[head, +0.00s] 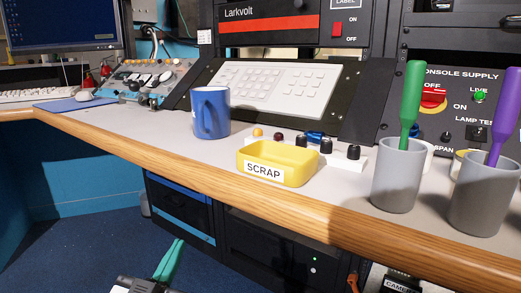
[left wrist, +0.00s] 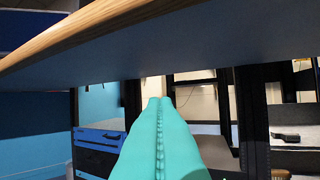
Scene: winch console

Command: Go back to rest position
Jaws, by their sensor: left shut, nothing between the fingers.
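My left gripper (head: 178,244) shows at the bottom of the head view, with its teal fingers pointing up. It is shut and empty, in front of the desk and apart from the things on it. In the left wrist view its two teal fingers (left wrist: 159,100) lie together with nothing between them, and the desk's underside and wooden edge (left wrist: 90,30) are above them. My right gripper is not in view.
On the desk (head: 140,122) stand a blue mug (head: 211,113), a yellow SCRAP tray (head: 278,162), and two grey cups (head: 397,178) (head: 483,198) holding green and purple-handled tools. Under the desk are dark cabinets (head: 265,245). Blue floor (head: 100,235) is clear at lower left.

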